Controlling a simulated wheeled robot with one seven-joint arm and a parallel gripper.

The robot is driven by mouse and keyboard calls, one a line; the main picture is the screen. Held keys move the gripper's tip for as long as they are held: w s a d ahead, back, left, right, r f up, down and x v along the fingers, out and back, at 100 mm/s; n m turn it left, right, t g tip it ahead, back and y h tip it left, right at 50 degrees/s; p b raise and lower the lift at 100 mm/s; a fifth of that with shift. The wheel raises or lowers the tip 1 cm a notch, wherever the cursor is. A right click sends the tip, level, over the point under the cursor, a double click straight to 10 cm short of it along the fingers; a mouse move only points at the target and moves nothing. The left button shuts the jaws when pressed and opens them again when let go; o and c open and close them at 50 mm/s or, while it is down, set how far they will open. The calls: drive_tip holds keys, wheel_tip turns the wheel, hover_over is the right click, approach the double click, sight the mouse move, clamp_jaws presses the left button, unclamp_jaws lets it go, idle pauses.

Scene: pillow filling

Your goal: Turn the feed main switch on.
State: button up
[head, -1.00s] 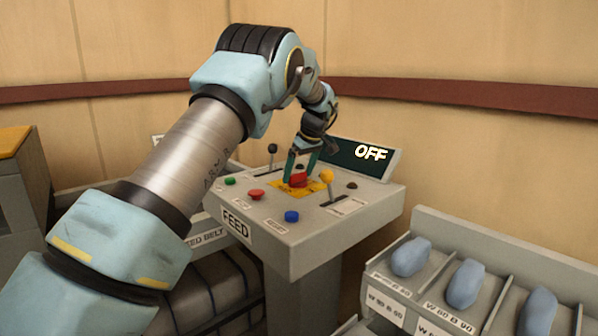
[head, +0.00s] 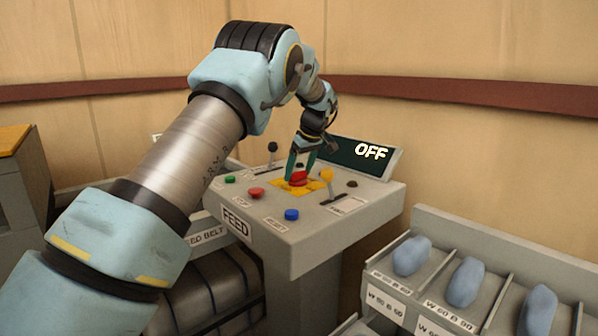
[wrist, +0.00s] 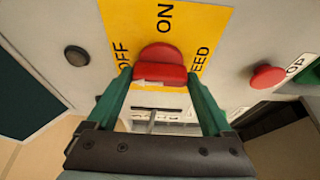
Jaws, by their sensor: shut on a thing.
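The red main switch knob (head: 299,178) sits on a yellow plate (head: 313,186) on top of the grey FEED console. My gripper (wrist: 160,76) points down over it, with its green fingers shut on the knob's two sides. In the wrist view the red knob (wrist: 161,58) lies between the fingertips, and the yellow plate (wrist: 188,16) carries the words OFF, ON and FEED around it. A white arrow mark shows by the knob's lower edge. The dark display (head: 345,152) behind the console reads OFF.
Close to the knob stand a yellow-topped lever (head: 327,176), a black-topped lever (head: 272,148), and red (head: 257,193), blue (head: 292,215) and green (head: 230,180) buttons. A rack of bluish pillows (head: 465,282) is at the right. A wooden wall is behind.

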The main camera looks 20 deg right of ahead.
drive_tip(key=m+b, duration=0.1)
drive_tip(key=m, duration=0.1)
drive_tip(key=m+h+b, duration=0.1)
drive_tip(key=m, duration=0.1)
drive_tip(key=shift+a+h, duration=0.2)
drive_tip(key=shift+h, duration=0.1)
drive_tip(key=m, duration=0.2)
drive_tip(key=m+h, duration=0.1)
drive_tip(key=m, duration=0.1)
drive_tip(key=shift+a+r+h, duration=0.1)
drive_tip(key=shift+h, duration=0.2)
drive_tip(key=m, duration=0.2)
drive_tip(key=m+g+h+p, duration=0.1)
drive_tip(key=m, duration=0.2)
drive_tip(key=shift+w+a+h, duration=0.1)
drive_tip(key=shift+w+h, duration=0.05)
drive_tip(key=shift+h, duration=0.15)
drive_tip(key=m+g+p, duration=0.1)
drive_tip(key=m, duration=0.1)
drive_tip(key=m+p, duration=0.1)
drive_tip(key=m, duration=0.1)
drive_tip(key=shift+w+m+g+h, duration=0.1)
drive_tip(key=shift+m+g+h, duration=0.2)
drive_tip(key=shift+g+h, duration=0.1)
drive_tip(key=o, duration=1.1)
drive_tip(key=shift+o, duration=0.2)
drive_tip(key=b+v, duration=0.2)
drive_tip(key=v, duration=0.8)
drive_tip(key=shift+r+b, duration=0.35)
